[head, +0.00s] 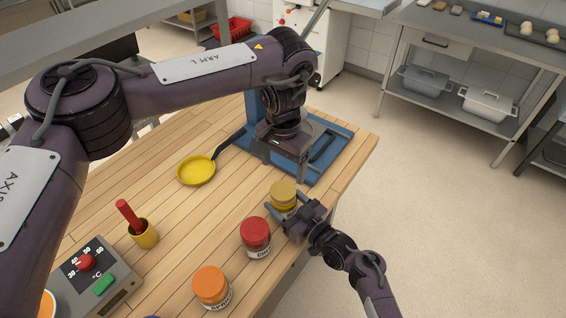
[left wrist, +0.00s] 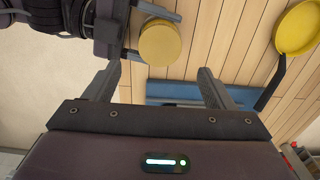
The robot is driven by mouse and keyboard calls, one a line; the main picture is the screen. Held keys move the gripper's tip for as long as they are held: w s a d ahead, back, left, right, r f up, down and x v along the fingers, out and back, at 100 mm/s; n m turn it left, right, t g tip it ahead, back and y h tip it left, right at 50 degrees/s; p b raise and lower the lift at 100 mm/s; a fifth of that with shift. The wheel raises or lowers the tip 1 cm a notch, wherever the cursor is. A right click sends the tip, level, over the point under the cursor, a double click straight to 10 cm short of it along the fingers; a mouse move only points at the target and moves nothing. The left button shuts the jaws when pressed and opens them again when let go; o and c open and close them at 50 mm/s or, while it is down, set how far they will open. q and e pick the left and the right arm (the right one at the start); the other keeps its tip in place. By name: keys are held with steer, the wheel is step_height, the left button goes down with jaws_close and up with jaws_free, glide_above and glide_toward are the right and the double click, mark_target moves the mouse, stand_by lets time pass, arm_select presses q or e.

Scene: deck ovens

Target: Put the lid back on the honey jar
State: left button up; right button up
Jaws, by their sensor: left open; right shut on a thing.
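The honey jar (head: 284,207) stands upright near the table's right edge, with its round gold lid (head: 283,189) on top. The lid also shows from above in the left wrist view (left wrist: 160,43). I cannot tell how tightly it sits. My right gripper (head: 288,218) is shut on the jar's body from the front right; it also shows in the left wrist view (left wrist: 138,32). My left gripper (head: 286,157) is open and empty, above the blue mat behind the jar. Its fingers (left wrist: 162,72) are apart from the lid.
A red-lidded jar (head: 256,233) and an orange-lidded jar (head: 211,284) stand in front of the honey jar. A yellow pan (head: 196,170), a yellow cup (head: 144,236) with a red-handled tool and a temperature control box (head: 96,276) are to the left. The table's middle is clear.

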mark_target(283, 190)
arm_select(q)
steer(key=shift+f, duration=3.95)
